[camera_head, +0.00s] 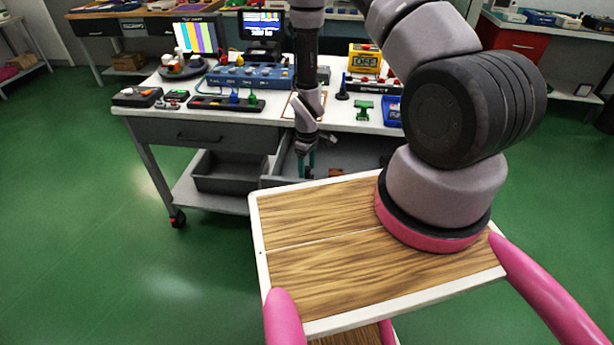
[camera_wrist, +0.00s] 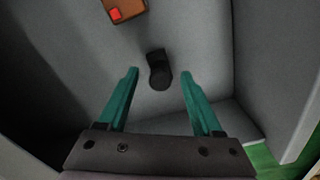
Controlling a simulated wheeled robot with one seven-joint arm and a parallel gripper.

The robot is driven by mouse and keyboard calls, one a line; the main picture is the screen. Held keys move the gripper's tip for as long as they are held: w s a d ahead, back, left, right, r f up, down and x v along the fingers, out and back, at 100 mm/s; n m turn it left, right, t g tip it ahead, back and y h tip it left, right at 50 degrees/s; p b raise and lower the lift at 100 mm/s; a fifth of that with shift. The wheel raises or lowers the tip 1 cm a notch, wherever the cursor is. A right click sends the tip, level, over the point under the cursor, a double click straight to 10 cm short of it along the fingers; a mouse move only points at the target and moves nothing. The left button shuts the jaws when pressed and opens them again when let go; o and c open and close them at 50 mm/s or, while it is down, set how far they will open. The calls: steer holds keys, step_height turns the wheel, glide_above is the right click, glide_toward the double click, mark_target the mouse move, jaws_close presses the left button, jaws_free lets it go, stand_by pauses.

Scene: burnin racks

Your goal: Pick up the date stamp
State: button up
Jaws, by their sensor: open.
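A small black object with a rounded end, which looks like the date stamp (camera_wrist: 158,72), lies on the grey floor of an open drawer (camera_wrist: 205,50) in the wrist view. My gripper (camera_wrist: 159,85) is open, with one teal finger to each side of the black object in the picture. I see no contact, and the height between them is hard to judge. In the head view my gripper (camera_head: 306,170) points down into the open drawer at the front of the workbench. The black object cannot be made out there.
Drawer walls rise close on both sides. The bench top (camera_head: 150,108) above holds a blue device (camera_head: 250,75), a yellow box (camera_head: 364,58) and a green piece (camera_head: 363,110).

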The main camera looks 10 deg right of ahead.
mark_target(307, 168)
steer(key=shift+f, duration=0.55)
jaws_close()
step_height(307, 168, up, 10)
stand_by(0.3)
